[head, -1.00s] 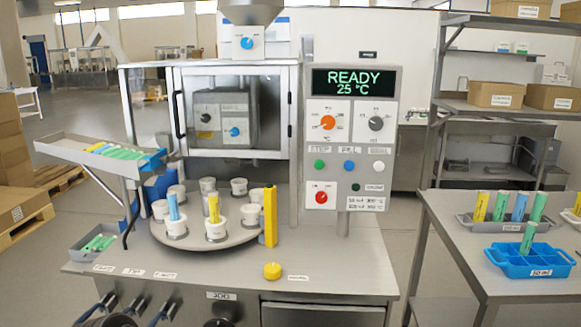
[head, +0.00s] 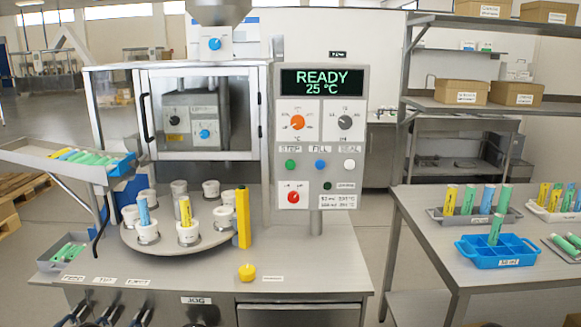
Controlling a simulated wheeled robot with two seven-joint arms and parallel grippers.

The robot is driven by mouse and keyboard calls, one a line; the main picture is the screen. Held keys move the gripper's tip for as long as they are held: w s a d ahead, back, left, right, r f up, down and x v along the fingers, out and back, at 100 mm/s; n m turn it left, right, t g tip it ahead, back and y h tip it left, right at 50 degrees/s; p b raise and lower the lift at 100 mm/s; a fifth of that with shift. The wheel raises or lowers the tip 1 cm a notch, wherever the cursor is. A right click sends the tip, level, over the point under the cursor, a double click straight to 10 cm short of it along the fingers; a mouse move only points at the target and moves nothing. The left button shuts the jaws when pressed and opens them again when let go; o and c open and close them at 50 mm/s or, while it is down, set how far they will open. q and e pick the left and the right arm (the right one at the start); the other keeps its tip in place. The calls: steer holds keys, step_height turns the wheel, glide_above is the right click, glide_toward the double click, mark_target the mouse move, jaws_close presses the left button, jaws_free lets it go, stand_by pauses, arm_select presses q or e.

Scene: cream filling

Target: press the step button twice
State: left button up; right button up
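The control panel (head: 320,240) stands upright at the centre of the head view. Its green step button (head: 290,165) sits under the STEP label, at the left of a row with the blue fill button (head: 320,165) and the white seal button (head: 349,165). The display (head: 321,82) reads READY, 25 °C. The turntable (head: 165,243) left of the panel carries several white cups; one holds a blue tube (head: 144,211) and one a yellow tube (head: 185,211). Neither of my grippers shows, and nothing covers the buttons.
A yellow post (head: 243,218) stands beside the turntable, below left of the panel. A sloped tray (head: 45,155) of tubes is at left. A side table (head: 420,225) with racks and a blue crate (head: 497,250) is at right.

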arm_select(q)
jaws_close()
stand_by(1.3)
